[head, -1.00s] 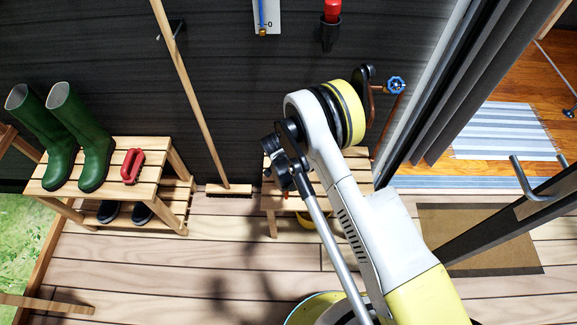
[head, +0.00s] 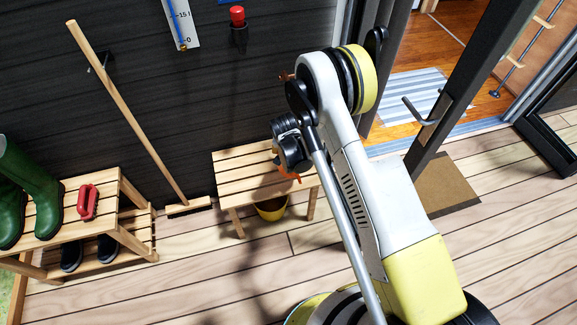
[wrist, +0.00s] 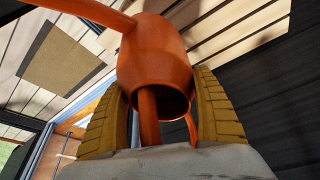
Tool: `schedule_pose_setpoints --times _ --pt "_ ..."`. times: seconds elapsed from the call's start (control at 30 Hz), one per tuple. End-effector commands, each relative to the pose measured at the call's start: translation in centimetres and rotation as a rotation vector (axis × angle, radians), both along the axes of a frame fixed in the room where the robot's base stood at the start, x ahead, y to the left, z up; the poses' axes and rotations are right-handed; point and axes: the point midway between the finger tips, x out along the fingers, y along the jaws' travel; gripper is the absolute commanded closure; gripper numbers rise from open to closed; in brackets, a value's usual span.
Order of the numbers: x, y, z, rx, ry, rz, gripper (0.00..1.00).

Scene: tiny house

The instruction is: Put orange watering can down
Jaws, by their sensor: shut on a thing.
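The orange watering can (wrist: 155,50) fills the middle of the wrist view, its spout or handle reaching to the upper left. My gripper (wrist: 160,88) is shut on it, with a yellow ridged finger on each side. In the head view my arm hides most of the gripper and can. Only a small orange bit of the can (head: 290,178) shows, in front of the slatted wooden bench (head: 237,183). I cannot tell whether the can touches the bench.
A yellow bucket (head: 272,210) stands under the bench. A broom (head: 130,118) leans on the dark wall. A doormat (head: 447,186) lies right. Plank floor in front is clear.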

Motion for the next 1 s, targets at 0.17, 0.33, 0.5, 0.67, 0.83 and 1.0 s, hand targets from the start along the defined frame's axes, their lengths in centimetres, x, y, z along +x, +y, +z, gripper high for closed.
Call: schedule_pose_setpoints --times 0.17,0.33,0.5,0.67,0.83,1.0 --pt "1.0 -8.6 0.4 0.005 -0.004 -0.004 0.59" --pt "1.1 -13.2 0.4 0.005 -0.01 0.003 0.59" --pt "1.6 -13.0 -0.8 0.005 -0.013 0.01 0.59" --pt "2.9 -9.4 -3.3 0.005 -0.012 0.011 0.59" --pt "4.4 -5.7 -5.7 0.006 -0.012 0.01 0.59" --pt "5.2 -3.8 -6.7 0.004 -0.013 0.007 0.59"
